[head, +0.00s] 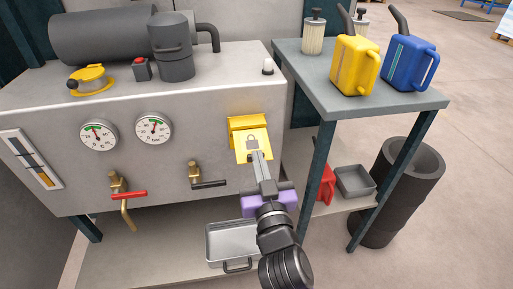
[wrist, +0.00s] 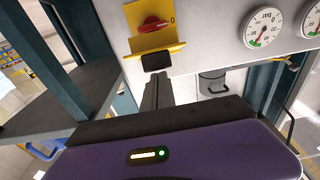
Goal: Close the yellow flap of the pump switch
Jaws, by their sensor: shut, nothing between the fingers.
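The pump switch is on the right end of the grey machine's front. Its yellow flap (head: 249,142) has a padlock mark and stands out from the panel. In the wrist view, which is turned upside down, the red switch knob (wrist: 152,25) shows uncovered on its yellow plate (wrist: 138,14). The flap (wrist: 160,51) shows there nearly edge-on. My gripper (head: 257,155) is shut and empty, its fingertips at the flap's outer part. It also shows in the wrist view (wrist: 157,62), its tips close to the flap's edge. I cannot tell whether they touch it.
Two gauges (head: 98,135) and a black-handled valve (head: 205,182) sit left of the switch. A side table (head: 330,85) with a yellow can (head: 354,65) and a blue can (head: 408,62) stands close on the right. A metal tray (head: 232,240) lies on the shelf below.

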